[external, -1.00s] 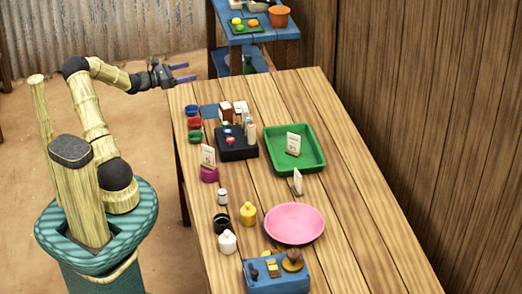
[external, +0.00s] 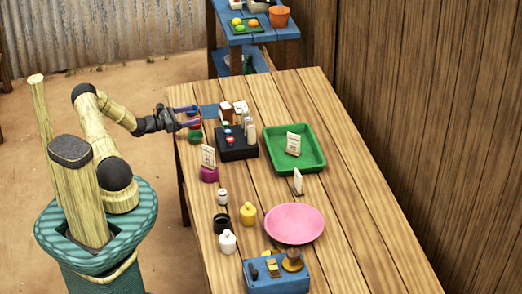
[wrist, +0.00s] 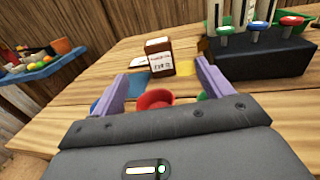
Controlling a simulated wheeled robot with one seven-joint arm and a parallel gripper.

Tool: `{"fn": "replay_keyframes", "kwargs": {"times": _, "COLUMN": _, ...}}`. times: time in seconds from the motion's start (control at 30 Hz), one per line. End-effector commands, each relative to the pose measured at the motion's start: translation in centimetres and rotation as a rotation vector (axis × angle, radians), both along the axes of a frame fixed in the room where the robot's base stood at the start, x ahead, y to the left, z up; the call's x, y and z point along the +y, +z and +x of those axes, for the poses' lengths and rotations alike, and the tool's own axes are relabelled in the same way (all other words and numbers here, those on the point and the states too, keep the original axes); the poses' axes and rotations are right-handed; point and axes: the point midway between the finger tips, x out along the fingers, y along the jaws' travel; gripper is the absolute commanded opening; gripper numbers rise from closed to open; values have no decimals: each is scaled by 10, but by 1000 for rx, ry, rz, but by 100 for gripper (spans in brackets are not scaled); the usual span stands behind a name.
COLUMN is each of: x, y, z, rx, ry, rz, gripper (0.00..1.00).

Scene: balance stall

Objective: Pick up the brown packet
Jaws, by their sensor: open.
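The brown packet (wrist: 159,45) stands upright in the wrist view, with a white printed label on its front. It is beyond my fingertips and roughly between them, apart from both. In the external view, small brown-and-white items (external: 226,107) stand behind the black block; I cannot tell for certain which is the packet. My gripper (external: 193,117) is over the table's left edge, to the left of these items. In the wrist view, my gripper (wrist: 163,84) has its two purple fingers spread with nothing held.
A red bowl (wrist: 155,98) lies low between my fingers, with blue and green bowls beside it. A black block (wrist: 262,52) with coloured knobs stands right of the packet. A green tray (external: 318,163) and pink plate (external: 294,223) are farther along the table (external: 340,130).

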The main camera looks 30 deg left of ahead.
Motion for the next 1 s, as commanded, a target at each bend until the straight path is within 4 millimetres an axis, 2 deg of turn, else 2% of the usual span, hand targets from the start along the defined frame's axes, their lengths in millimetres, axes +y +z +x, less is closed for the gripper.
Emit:
{"fn": "replay_keyframes", "kwargs": {"times": 0.63, "x": -65, "y": 1, "z": 86, "rx": -1, "ry": -2, "rz": -1, "gripper": 78}}
{"fn": "replay_keyframes", "kwargs": {"times": 0.77, "x": -70, "y": 1, "z": 94, "rx": 1, "ry": -1, "rz": -1, "gripper": 78}}
{"fn": "replay_keyframes", "kwargs": {"times": 1.0, "x": -70, "y": 0, "z": 95, "rx": 1, "ry": 0, "rz": -1, "gripper": 78}}
